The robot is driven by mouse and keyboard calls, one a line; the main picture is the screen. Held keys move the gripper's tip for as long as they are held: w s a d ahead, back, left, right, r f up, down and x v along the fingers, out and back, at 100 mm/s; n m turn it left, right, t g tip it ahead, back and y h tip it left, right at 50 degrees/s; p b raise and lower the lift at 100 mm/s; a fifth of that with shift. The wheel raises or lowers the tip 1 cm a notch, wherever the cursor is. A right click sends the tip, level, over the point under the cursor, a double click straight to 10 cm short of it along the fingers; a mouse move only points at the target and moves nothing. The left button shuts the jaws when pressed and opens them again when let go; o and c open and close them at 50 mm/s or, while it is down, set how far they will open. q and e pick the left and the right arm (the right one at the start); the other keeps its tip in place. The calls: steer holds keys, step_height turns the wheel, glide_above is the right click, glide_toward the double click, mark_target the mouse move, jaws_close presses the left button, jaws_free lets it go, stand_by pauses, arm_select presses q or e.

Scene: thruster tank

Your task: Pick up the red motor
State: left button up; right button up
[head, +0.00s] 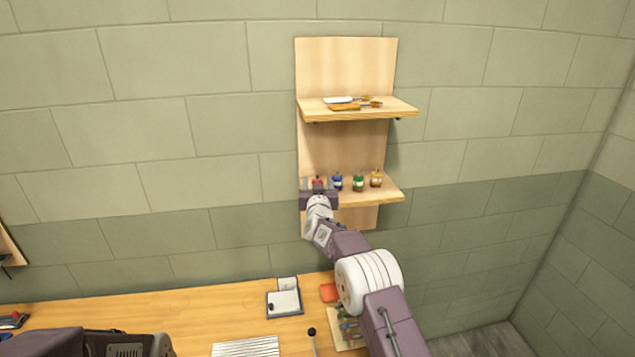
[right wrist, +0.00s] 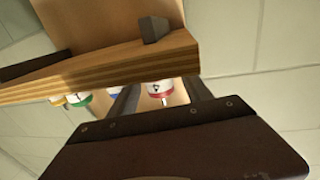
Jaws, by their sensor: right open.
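The red motor (head: 318,183) stands at the left end of the lower wall shelf, partly hidden by my right gripper (head: 318,192) in the head view. In the right wrist view the red motor (right wrist: 159,93) shows as a white body with a red band, between the two spread fingers of my right gripper (right wrist: 162,98). The fingers are open, one on each side of it; I cannot tell whether either touches it. My left gripper is not seen; only part of my left arm shows at the bottom left.
Blue (head: 337,182), green (head: 358,183) and yellow (head: 376,179) motors stand in a row to the right on the lower shelf (head: 385,195). The upper shelf (head: 395,110) holds brush-like tools above. Below, the wooden bench (head: 190,312) carries a white-topped box (head: 285,302).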

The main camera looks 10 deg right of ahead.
steer(key=shift+w+f, duration=0.1)
steer(key=shift+s+r, duration=0.25)
steer(key=shift+s, duration=0.15)
steer(key=c, duration=0.9)
jaws_close()
steer(key=shift+w, duration=0.15)
